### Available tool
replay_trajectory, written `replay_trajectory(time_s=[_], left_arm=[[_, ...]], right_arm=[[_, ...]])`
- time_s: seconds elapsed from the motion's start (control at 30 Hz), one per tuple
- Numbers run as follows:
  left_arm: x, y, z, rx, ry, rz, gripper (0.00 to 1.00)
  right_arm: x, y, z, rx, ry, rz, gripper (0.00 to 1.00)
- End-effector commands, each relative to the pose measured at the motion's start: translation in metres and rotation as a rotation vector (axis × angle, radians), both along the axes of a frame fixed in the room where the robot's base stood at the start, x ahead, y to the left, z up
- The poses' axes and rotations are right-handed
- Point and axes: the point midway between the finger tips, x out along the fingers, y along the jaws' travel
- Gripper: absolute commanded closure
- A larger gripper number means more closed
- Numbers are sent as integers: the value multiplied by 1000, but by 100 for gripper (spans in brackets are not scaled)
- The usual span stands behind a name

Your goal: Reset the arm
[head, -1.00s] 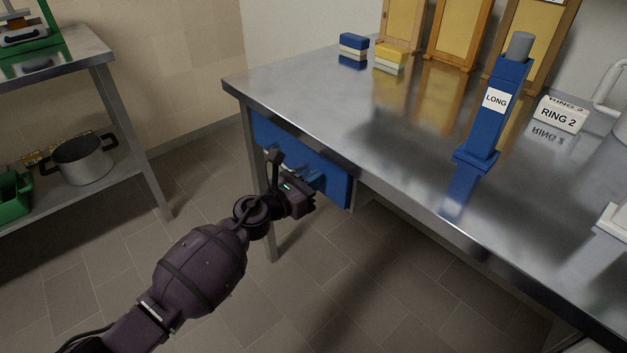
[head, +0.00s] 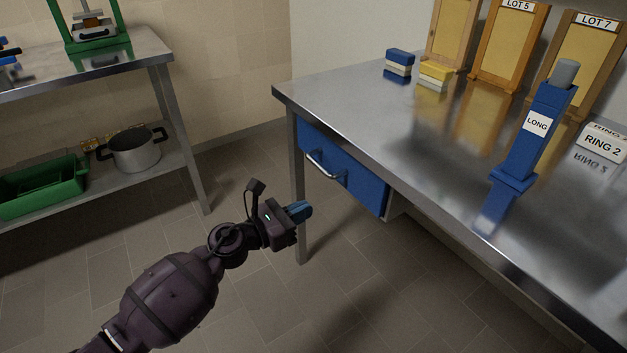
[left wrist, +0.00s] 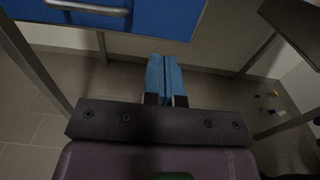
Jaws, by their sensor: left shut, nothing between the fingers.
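My left arm comes in from the lower left in the head view. Its gripper (head: 299,212) is over the floor, apart from the blue drawer (head: 348,178) with its metal handle (head: 325,166). In the left wrist view the blue fingers (left wrist: 166,78) are together with nothing between them. The drawer front (left wrist: 160,15) and its handle (left wrist: 88,8) show at the top of that view, beyond the fingers. The drawer looks shut under the steel table. My right gripper is not in view.
The steel table (head: 400,124) bears a blue LONG stand (head: 533,135), a RING 2 block (head: 601,143), two sponge-like blocks and framed boards. A shelf (head: 120,75) at left holds a pot (head: 135,150) and a green bin (head: 40,187). Tiled floor lies open between them.

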Motion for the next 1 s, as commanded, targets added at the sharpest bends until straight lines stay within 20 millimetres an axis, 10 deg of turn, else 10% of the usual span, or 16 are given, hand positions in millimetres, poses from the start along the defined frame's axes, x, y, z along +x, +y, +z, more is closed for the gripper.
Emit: replay_trajectory(time_s=[0.37,1.0], left_arm=[[-25,19,6,-194,185,81,100],[-171,145,-15,-1355,1105,534,100]], right_arm=[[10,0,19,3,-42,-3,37],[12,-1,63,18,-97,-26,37]])
